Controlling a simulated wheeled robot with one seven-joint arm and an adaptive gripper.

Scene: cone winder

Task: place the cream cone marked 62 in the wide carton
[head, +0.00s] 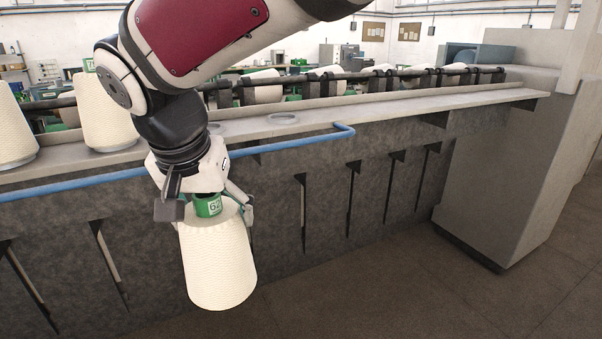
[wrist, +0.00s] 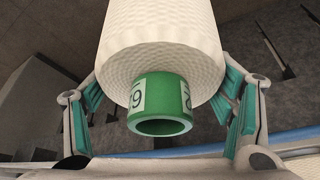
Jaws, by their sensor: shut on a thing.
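The cream cone marked 62 (head: 217,268) hangs upright in the air in front of the machine, with its green tube end and white 62 label at the top. My gripper (head: 205,210) points down and is shut on the cone at its upper end. In the wrist view the cone (wrist: 160,45) fills the upper middle, its green tube (wrist: 158,105) facing the camera. The finger pads of my gripper (wrist: 160,95) lie on either side of it. The wide carton is not in either view.
Other cream cones (head: 106,112) stand on the machine's grey ledge (head: 240,128) at the left. A blue rail (head: 290,143) runs along the ledge front, behind the held cone. A grey cabinet (head: 510,170) stands at the right. The floor (head: 400,300) in front is clear.

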